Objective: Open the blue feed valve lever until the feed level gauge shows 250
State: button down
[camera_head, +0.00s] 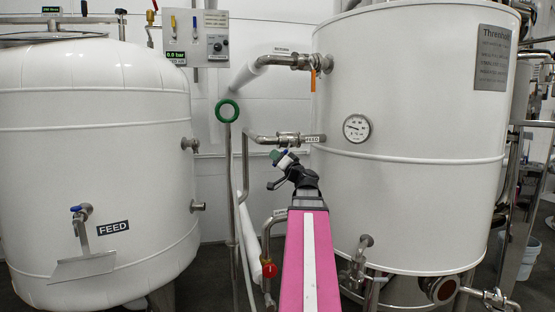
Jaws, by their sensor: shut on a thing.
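My gripper (281,158) is shut at the feed valve (289,138) on the pipe, beside the FEED label left of the large right tank. The blue feed valve lever is mostly hidden by the fingers; only a small bluish-green and white patch shows there, and its angle cannot be told. A small green-lit display (51,10), likely the feed level gauge, stands above the left tank at the top edge; its digits are too small to read surely.
The left feed tank (95,130) has another blue-handled tap (81,209). The right tank (410,195) carries a round dial (356,128). An orange lever (313,79) hangs at the RETURN pipe. A green ring handle (227,110) and red valve (268,269) are left of my arm.

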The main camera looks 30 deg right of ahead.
jog(key=c, duration=1.1)
grip_release()
jog(key=v, duration=1)
jog(key=shift+s+f, duration=0.15)
jog(key=shift+s, duration=0.25)
jog(key=w+a+f+n+g+y, duration=0.15)
jog(key=a+f+g, duration=0.25)
jog(key=a+f, duration=0.4)
jog(key=w+a+f+n+g, duration=0.1)
jog(key=w+a+f+g, duration=0.25)
jog(key=a+f, duration=0.45)
jog(key=w+a+f+n+g+y, duration=0.15)
jog(key=a+f+g, duration=0.35)
jog(key=f, duration=0.6)
jog(key=s+a+f+g+h, duration=0.2)
jog(key=s+a+f+g, duration=0.1)
jog(key=f, duration=0.4)
jog(key=s+a+f+g+h, duration=0.3)
jog(key=a+f, duration=0.1)
jog(key=f, duration=0.4)
jog(key=s+a+f+g+h, duration=0.3)
jog(key=a+f, duration=0.1)
jog(key=f, duration=0.4)
jog(key=shift+s+n, duration=0.35)
jog(key=shift+n, duration=0.05)
